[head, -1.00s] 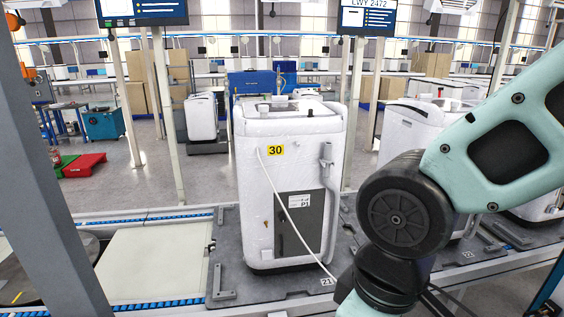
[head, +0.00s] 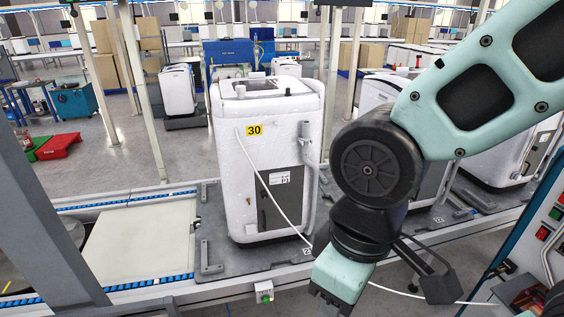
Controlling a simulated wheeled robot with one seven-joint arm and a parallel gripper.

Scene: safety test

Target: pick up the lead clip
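A thin white lead (head: 262,183) leaves the front of the white machine (head: 232,190) marked 30. It slopes down to the right across the machine's front and passes behind my arm. A white line (head: 445,301) shows again right of my arm, low in the head view, and runs toward a dark box with a red thing in it. I cannot make out a clip on the lead. My arm's last visible link runs down out of the bottom edge, so my gripper is out of view.
The machine stands on a grey pallet (head: 213,269) on the conveyor line. A dark bracket (head: 436,286) is right of my arm. A control panel (head: 543,234) stands at far right. A grey post rises at left.

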